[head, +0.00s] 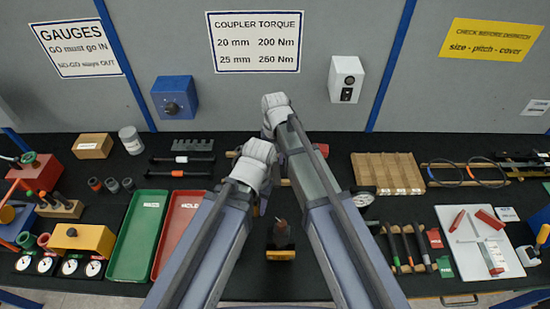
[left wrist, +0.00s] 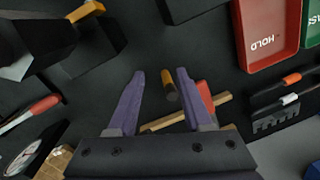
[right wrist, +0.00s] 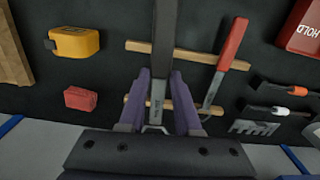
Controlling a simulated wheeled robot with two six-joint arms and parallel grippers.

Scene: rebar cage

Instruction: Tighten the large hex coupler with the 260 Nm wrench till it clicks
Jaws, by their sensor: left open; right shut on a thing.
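My right gripper (right wrist: 160,115) is shut on a long dark bar with a pale metal end, which looks like a wrench (right wrist: 163,40), above wooden supports (right wrist: 190,55). A red-handled wrench (right wrist: 229,47) lies beside it on the same supports. My left gripper (left wrist: 152,95) is open; a dark cylinder with an orange band (left wrist: 168,85) shows between its fingers, apparently the end of a handle. I cannot tell whether they touch. In the head view my arms hide both sets of fingertips. A dark stand with a brown tip (head: 281,236) is nearer me; I cannot make out the coupler on it.
A red tray (head: 160,255) and a green tray (head: 120,270) lie left of my arms. A wooden rack (head: 388,173) is to the right. A yellow tape measure (right wrist: 75,41) and a red pouch (right wrist: 80,99) lie near the wrenches. Black mat is bare around the stand.

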